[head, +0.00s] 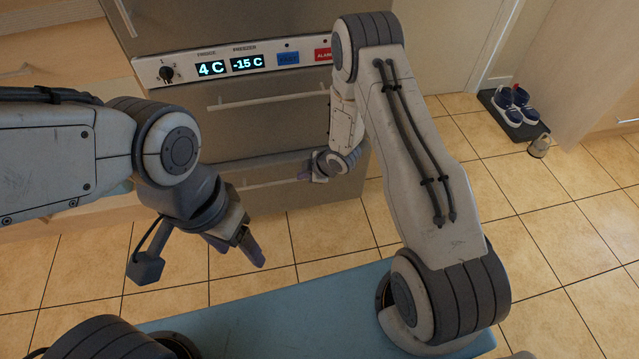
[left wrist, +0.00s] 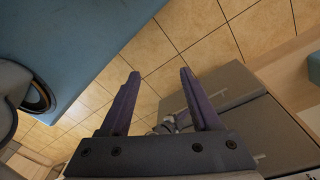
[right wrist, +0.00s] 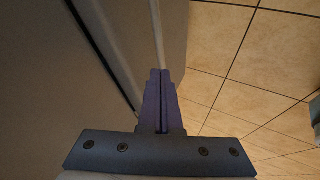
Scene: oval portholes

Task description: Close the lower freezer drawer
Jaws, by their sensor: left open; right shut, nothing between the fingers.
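The lower freezer drawer (head: 290,195) is the bottom grey front of the fridge, with a long horizontal handle (head: 262,184). A dark seam parts it from the upper drawer; I cannot tell whether it stands slightly out. My right gripper (head: 304,175) is at its front, near the right end of the handle, partly hidden by its own wrist. In the right wrist view its fingers (right wrist: 160,75) are together and empty, close to a grey front; contact is unclear. My left gripper (head: 257,258) hangs over the floor, left of and nearer than the drawer. Its fingers (left wrist: 161,75) are apart and empty.
The upper freezer drawer (head: 270,115) and a control panel (head: 230,66) reading 4 C and -15 C are above. Shoes (head: 515,104) on a dark mat and a small object (head: 539,146) stand at right. Tiled floor (head: 345,228) before the drawer is clear.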

